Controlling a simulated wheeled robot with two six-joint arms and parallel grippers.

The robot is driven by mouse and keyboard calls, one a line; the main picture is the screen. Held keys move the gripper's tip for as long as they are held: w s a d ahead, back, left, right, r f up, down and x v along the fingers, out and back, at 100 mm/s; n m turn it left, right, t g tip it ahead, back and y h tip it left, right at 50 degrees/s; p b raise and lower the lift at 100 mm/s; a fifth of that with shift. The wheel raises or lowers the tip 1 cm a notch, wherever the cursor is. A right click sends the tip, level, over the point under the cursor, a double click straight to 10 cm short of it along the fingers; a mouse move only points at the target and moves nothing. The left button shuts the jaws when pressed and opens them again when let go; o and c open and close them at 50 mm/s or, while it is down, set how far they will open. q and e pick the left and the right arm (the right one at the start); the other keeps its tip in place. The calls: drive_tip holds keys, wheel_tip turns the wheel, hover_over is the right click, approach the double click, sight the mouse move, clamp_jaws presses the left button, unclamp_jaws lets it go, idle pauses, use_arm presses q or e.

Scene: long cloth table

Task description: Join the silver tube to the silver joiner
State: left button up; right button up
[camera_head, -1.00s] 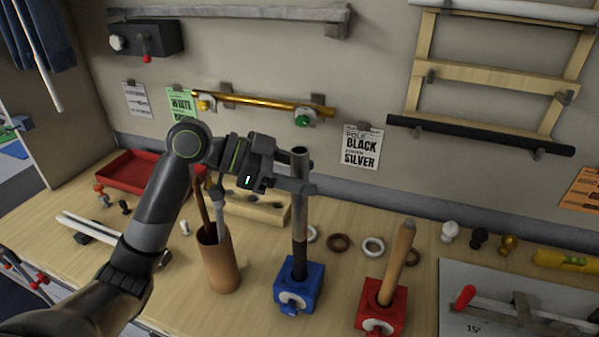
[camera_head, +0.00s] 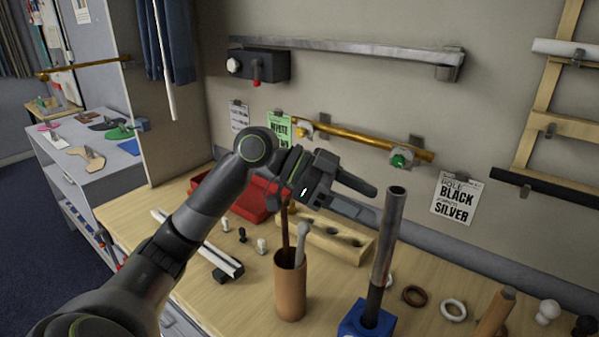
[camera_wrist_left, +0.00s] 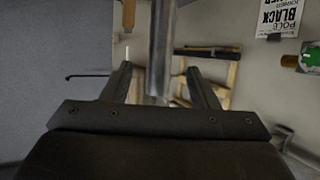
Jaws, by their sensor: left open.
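A tube (camera_head: 388,240) stands nearly upright in a blue clamp block (camera_head: 366,322). Its upper part is silver-grey and its lower part is black. My left gripper (camera_head: 372,202) is open and empty, just left of the tube's upper part, with a small gap. In the left wrist view the silver tube (camera_wrist_left: 162,45) rises in front of, and between, the open fingers (camera_wrist_left: 163,82). I cannot pick out a silver joiner for certain; small pale and black fittings (camera_head: 262,246) stand on the table left of the brown cup. My right gripper is not in view.
The brown cup (camera_head: 290,290) with tools stands left of the tube, near a wooden block with holes (camera_head: 335,243) and a red tray (camera_head: 255,207). Rings (camera_head: 453,310) and a wooden handle (camera_head: 496,312) are to the right. A wall sign (camera_head: 456,200) reads black pole, silver.

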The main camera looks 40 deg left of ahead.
use_arm(q)
drive_tip(key=b+v, duration=0.3)
drive_tip(key=v, duration=0.8)
drive_tip(key=shift+a+b, duration=0.15)
drive_tip(key=shift+b, duration=0.2)
